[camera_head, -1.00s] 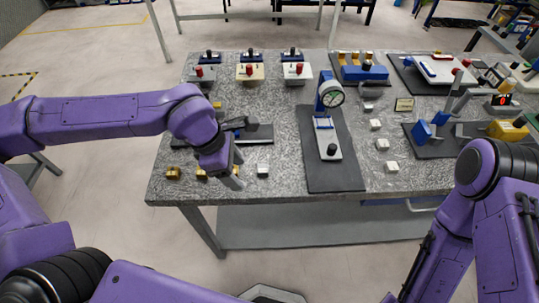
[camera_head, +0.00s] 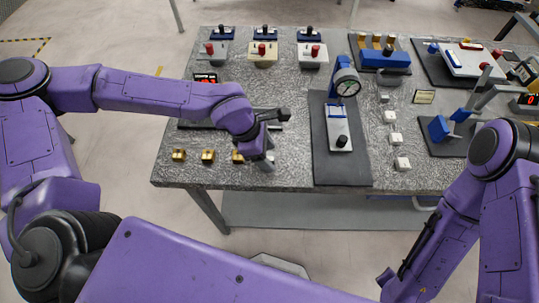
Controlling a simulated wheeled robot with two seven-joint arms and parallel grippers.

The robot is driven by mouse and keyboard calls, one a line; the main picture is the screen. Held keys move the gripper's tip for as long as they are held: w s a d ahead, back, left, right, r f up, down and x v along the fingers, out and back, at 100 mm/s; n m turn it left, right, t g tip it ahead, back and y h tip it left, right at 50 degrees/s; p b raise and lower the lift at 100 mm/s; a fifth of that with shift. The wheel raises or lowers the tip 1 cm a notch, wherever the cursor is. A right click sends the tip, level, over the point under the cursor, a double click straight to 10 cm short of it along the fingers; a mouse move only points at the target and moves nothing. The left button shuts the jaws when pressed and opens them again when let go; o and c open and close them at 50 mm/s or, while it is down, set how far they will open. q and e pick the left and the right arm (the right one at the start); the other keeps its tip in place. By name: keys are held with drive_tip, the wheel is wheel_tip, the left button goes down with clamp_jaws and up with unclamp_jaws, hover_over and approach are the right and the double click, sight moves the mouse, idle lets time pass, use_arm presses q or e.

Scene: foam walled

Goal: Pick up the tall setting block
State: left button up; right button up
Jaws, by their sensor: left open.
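Several small pale metal blocks stand in a column right of the dial gauge stand; the nearest (camera_head: 402,163) looks largest. Another pale block (camera_head: 270,156) is mostly hidden by my left gripper at the table's front. I cannot tell which is the tall setting block.
The dial gauge stand (camera_head: 340,128) on a dark mat (camera_head: 325,170) is right of my left gripper. A dark mat with a tool (camera_head: 275,115) lies behind my wrist. Fixtures with red knobs (camera_head: 262,50) line the back. Grey speckled tabletop (camera_head: 200,172) shows at the front.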

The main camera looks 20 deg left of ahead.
use_arm(q)
drive_tip(key=shift+c, duration=0.3)
drive_tip(key=c, duration=1)
clamp_jaws()
drive_tip(key=shift+r, duration=0.15)
